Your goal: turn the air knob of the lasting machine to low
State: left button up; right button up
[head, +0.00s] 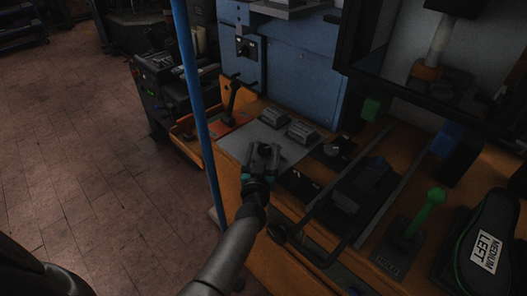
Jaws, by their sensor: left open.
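My left gripper (264,152) is open, over the front part of a grey plate (238,135) on the orange bench. Its two fingers point away from me, with nothing visible between them. A small dark round part (284,140) shows just beyond the fingertips; I cannot tell whether it is the air knob or whether a finger touches it. Another dark knob-like part (332,150) sits to the right on a black plate. No low marking is readable. My right gripper is not in view.
Two grey blocks (302,132) stand behind the gripper. A blue post (193,85) rises close on its left. A black lever (232,95) stands behind. Bent dark bars, a green-knobbed lever (436,195) and a "MEDIUM LEFT" form (489,254) lie to the right. The floor at left is clear.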

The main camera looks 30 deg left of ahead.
pick_arm(q)
jog(key=shift+s, duration=0.1)
jog(key=p+v, duration=0.2)
jog(key=v, duration=1.3)
jog(key=shift+p, duration=0.4)
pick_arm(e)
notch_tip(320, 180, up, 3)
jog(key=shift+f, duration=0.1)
pick_arm(q)
jog(key=shift+d+r, duration=0.1)
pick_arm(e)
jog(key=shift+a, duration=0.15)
